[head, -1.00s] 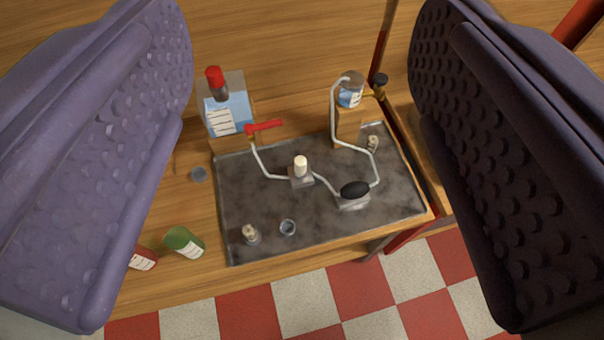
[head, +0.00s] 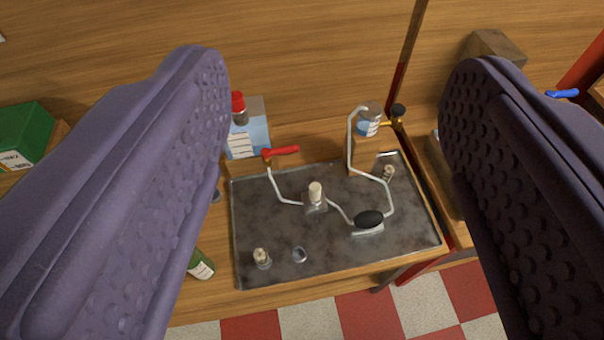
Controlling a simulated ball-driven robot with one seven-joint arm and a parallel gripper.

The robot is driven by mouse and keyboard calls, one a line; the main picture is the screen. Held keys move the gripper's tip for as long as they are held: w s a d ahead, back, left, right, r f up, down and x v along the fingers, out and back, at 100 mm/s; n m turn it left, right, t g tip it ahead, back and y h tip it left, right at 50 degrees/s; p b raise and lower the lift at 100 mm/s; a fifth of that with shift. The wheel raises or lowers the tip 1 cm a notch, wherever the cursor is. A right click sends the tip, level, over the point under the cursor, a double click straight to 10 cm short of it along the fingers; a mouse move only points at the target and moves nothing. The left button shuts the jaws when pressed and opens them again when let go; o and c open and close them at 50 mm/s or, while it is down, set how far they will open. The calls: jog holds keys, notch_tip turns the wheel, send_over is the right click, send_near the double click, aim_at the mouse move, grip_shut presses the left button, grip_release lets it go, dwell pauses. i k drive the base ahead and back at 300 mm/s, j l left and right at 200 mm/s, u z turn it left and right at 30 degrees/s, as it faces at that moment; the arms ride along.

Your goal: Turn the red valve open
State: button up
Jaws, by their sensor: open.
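The red valve (head: 282,151) is a small red lever on a fitting at the back left of a dark tray. Its handle points right in the picture. A pale tube runs from below it across the tray. My gripper (head: 340,190) shows as two large purple padded fingers, spread wide at the left and right of the view. Nothing is between the pads. The valve appears in the gap between the fingers, nearer the left one, farther away and apart from both.
The dark tray (head: 290,225) holds small bottles and tubing. A clear bottle with a red cap (head: 239,107) stands behind the valve. A jar (head: 370,117) with a black-knobbed tap stands back right. A green bottle (head: 201,264) lies left of the tray. A blue handle (head: 562,94) is far right.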

aim_at(266, 153)
jog(key=i+j, duration=0.3)
jog(key=i, duration=0.15)
jog(key=i+j+z, duration=0.1)
jog(key=i+j, duration=0.2)
jog(key=i, duration=0.15)
